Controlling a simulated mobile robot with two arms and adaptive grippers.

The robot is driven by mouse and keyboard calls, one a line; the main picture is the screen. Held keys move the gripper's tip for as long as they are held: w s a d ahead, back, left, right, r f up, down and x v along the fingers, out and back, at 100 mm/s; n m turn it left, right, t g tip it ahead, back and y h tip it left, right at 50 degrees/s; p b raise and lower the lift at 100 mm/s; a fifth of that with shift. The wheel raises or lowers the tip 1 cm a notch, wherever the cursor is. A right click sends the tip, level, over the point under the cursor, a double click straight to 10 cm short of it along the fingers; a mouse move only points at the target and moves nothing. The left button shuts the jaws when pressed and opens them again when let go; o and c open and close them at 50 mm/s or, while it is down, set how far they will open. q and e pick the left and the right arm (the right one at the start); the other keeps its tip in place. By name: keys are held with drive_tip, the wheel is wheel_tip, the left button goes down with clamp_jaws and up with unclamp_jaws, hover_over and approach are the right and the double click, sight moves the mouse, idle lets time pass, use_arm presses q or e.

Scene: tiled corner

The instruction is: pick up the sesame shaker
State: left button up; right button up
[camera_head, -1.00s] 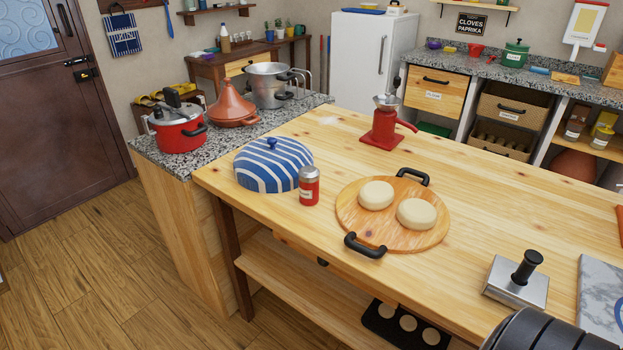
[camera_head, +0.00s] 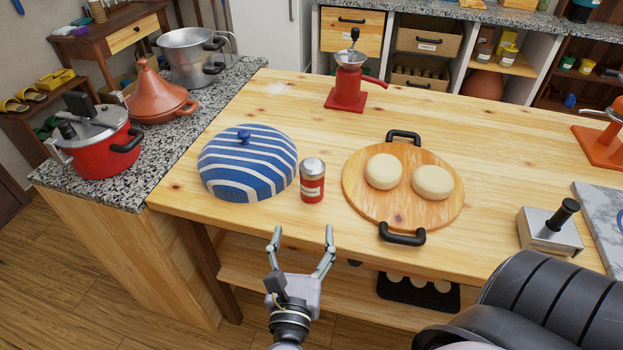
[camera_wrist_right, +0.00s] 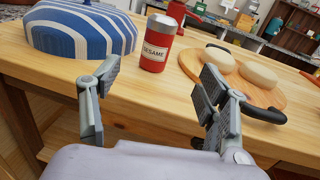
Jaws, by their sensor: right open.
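The sesame shaker (camera_head: 312,182) is a red cylinder with a silver lid and a pale label. It stands upright on the wooden table, between a blue-and-white striped dome and a round board. In the right wrist view the shaker (camera_wrist_right: 156,46) shows its label reading SESAME, beyond and between my fingers. My right gripper (camera_head: 301,232) is open and empty, short of the shaker at the table's front edge. Its spread fingers also show in the right wrist view (camera_wrist_right: 150,95). My left gripper is not in view.
The striped dome (camera_head: 247,165) is close left of the shaker. The round board (camera_head: 403,208) with two dough rounds and black handles is close right. A red grinder (camera_head: 346,92) stands behind. A metal press (camera_head: 549,232) is at the right. The table front before the shaker is clear.

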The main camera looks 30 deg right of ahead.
sight(311, 187)
drive_tip(key=x, duration=0.1)
drive_tip(key=p+x, duration=0.1)
drive_tip(key=x, duration=0.1)
drive_tip(key=p+x, duration=0.1)
drive_tip(key=shift+d+r, duration=0.4)
drive_tip(key=p+x, duration=0.2)
drive_tip(key=x, duration=0.4)
drive_tip(key=shift+w+d+f, duration=0.1)
drive_tip(key=shift+w+f, duration=0.1)
drive_tip(key=shift+w+d+f, duration=0.1)
drive_tip(key=shift+w+d, duration=0.3)
drive_tip(key=shift+w, duration=0.05)
drive_tip(key=w+d, duration=0.1)
drive_tip(key=w+d+f+p, duration=0.1)
drive_tip(key=w, duration=0.1)
drive_tip(key=w+d+p, duration=0.1)
drive_tip(key=shift+w+f, duration=0.15)
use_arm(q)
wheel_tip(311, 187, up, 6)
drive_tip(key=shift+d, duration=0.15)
use_arm(e)
drive_tip(key=shift+a, duration=0.1)
drive_tip(key=shift+c, duration=0.5)
drive_tip(key=c, duration=1.3)
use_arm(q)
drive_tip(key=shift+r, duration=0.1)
